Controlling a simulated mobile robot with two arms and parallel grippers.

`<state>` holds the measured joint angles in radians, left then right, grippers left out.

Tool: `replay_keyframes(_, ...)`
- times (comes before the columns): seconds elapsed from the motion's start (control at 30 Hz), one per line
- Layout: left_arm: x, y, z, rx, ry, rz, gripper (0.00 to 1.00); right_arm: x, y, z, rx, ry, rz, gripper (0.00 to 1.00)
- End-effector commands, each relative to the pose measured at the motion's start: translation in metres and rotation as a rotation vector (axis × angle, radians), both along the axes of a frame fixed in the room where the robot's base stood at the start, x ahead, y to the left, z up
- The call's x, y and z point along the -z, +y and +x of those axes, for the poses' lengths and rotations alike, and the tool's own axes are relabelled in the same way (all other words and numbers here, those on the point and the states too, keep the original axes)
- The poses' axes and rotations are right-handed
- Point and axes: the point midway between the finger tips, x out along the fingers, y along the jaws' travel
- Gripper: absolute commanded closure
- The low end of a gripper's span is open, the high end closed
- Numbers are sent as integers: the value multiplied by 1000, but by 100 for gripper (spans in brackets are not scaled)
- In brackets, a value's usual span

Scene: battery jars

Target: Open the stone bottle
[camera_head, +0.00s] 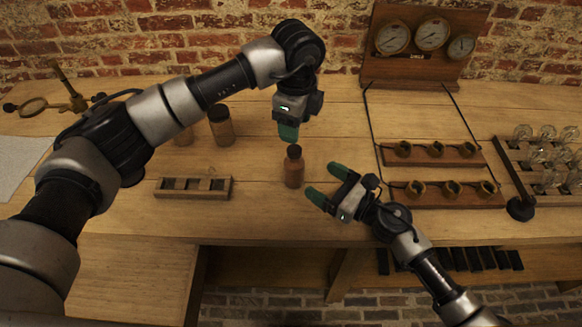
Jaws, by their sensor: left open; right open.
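The stone bottle (293,173), a small reddish-brown bottle with a dark stopper (294,151), stands upright on the wooden bench. My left gripper (288,134) points down with its green fingertips just above the stopper; its fingers overlap in this view, and it is open with nothing visible in it. A small gap seems to lie between the fingertips and the stopper, but I cannot tell exactly. My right gripper (326,185) is open and empty, to the right of the bottle, its green fingers pointing left toward it, apart from it.
A slotted wooden rack (193,188) lies left of the bottle. Two more bottles stand behind, one dark-capped (221,126). A gauge board (413,45), wooden holder strips (440,195) and a bulb rack (511,172) occupy the right. The bench front edge is close.

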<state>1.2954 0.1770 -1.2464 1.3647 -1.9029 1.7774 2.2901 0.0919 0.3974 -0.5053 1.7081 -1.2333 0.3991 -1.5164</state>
Motion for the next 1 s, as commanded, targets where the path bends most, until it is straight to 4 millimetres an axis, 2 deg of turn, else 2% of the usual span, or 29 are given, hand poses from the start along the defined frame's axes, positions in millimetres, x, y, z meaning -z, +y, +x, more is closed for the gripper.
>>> replay_keyframes(0.2,0,0,0,2,2,-4,45,-2,34,26,1,-1,6,20)
replay_keyframes(0.4,0,-1,0,3,2,-5,45,-1,57,44,1,2,5,20)
replay_keyframes(0.6,0,-1,0,3,2,-6,45,-1,67,52,1,2,4,20)
replay_keyframes(0.87,0,-1,-1,3,2,-6,45,-1,68,53,2,2,4,20)
replay_keyframes(0.9,0,-1,-1,3,2,-6,45,-1,68,53,2,2,4,21)
replay_keyframes(1.0,0,-1,-1,3,2,-6,45,-1,68,52,2,3,5,37)
